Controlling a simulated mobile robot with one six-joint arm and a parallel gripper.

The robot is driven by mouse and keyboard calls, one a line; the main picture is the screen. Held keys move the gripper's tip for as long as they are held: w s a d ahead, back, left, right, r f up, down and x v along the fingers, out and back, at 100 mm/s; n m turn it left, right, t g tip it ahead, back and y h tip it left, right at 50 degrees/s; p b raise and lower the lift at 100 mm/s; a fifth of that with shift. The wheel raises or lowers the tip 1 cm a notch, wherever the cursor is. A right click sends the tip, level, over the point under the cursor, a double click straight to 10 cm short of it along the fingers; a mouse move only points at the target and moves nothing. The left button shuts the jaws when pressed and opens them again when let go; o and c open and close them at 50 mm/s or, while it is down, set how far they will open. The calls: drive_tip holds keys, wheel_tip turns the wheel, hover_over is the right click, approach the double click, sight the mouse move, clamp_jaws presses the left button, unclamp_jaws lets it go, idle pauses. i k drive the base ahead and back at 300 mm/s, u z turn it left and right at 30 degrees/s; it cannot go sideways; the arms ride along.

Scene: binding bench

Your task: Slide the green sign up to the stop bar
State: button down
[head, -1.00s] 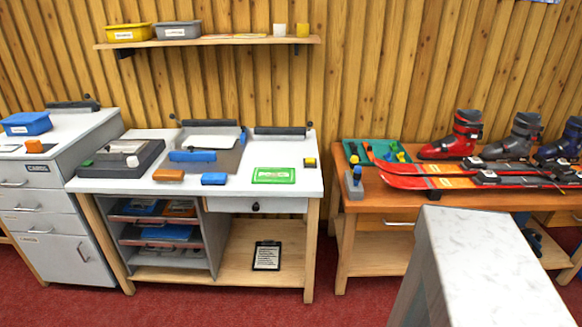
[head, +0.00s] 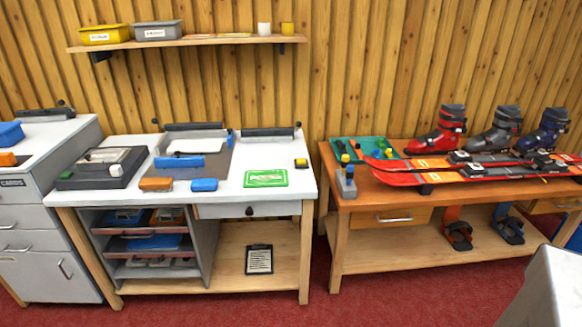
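The green sign (head: 265,178) lies flat on the right part of the white bench top (head: 228,185), with white lettering on it. A dark bar (head: 268,132) with a small knob at its right end runs along the back edge of the bench, behind the sign. A second dark bar (head: 194,127) is to its left, behind a grey board. Clear white bench surface lies between the sign and the dark bar behind it; they are apart. My gripper is not in view.
An orange block (head: 156,184) and a blue block (head: 204,185) lie left of the sign. A small yellow-and-black item (head: 301,163) sits right of it. A wooden bench (head: 350,203) with skis and boots stands right. A pale slab (head: 556,287) fills the lower right corner.

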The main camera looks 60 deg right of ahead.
sight(270, 177)
drive_tip(key=z, duration=0.75)
drive_tip(key=i, duration=0.45)
drive_tip(key=u, duration=0.05)
drive_tip(key=k, duration=0.6)
drive_tip(key=u, duration=0.15)
drive_tip(key=i, duration=0.6)
drive_tip(key=z, duration=0.05)
